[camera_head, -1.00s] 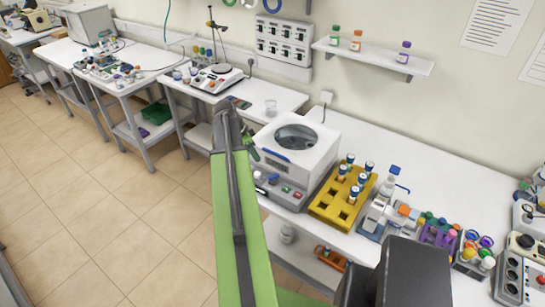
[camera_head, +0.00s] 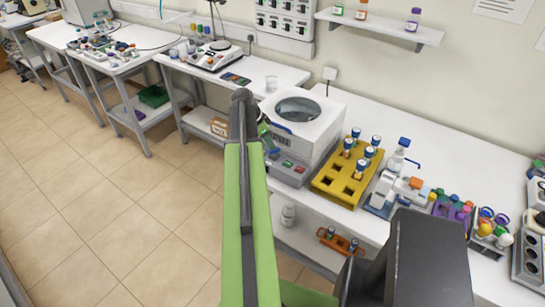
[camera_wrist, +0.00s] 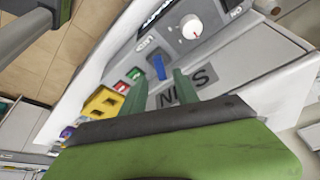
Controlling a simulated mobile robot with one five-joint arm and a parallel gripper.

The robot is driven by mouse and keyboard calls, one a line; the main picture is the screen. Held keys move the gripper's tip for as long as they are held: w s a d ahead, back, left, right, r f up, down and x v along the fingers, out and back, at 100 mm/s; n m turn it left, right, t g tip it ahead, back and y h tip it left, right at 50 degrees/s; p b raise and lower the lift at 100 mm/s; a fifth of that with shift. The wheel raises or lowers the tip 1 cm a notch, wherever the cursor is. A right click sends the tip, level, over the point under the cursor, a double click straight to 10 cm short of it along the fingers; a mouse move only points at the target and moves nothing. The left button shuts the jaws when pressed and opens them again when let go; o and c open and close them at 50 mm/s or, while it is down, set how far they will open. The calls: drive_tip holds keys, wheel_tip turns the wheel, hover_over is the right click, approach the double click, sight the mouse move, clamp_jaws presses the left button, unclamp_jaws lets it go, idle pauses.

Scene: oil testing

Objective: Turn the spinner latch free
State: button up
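The spinner (camera_head: 318,122) is a white box with a round dark lid window and a grey front panel, standing on the bench in the head view. In the wrist view its panel shows a blue latch tab (camera_wrist: 158,67), a white dial (camera_wrist: 190,27) and small coloured buttons (camera_wrist: 133,74). My gripper (camera_wrist: 161,88) has its two green fingers apart, with the blue tab just beyond and between their tips. I cannot tell whether they touch it. In the head view my gripper (camera_head: 268,138) is by the spinner's front left, partly hidden by my arm.
A yellow rack (camera_head: 322,184) with several capped tubes stands right of the spinner. A white pump bottle (camera_head: 397,158) and a purple rack (camera_head: 452,207) are farther right. A lower shelf (camera_head: 300,240) holds a bottle and an orange tube holder. The floor at left is clear.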

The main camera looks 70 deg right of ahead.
drive_tip(key=b+x, duration=0.2)
drive_tip(key=x, duration=0.2)
drive_tip(key=shift+s+f+b, duration=0.1)
drive_tip(key=shift+f+b, duration=0.2)
drive_tip(key=shift+b, duration=0.1)
drive_tip(key=shift+d+r, duration=0.1)
clamp_jaws()
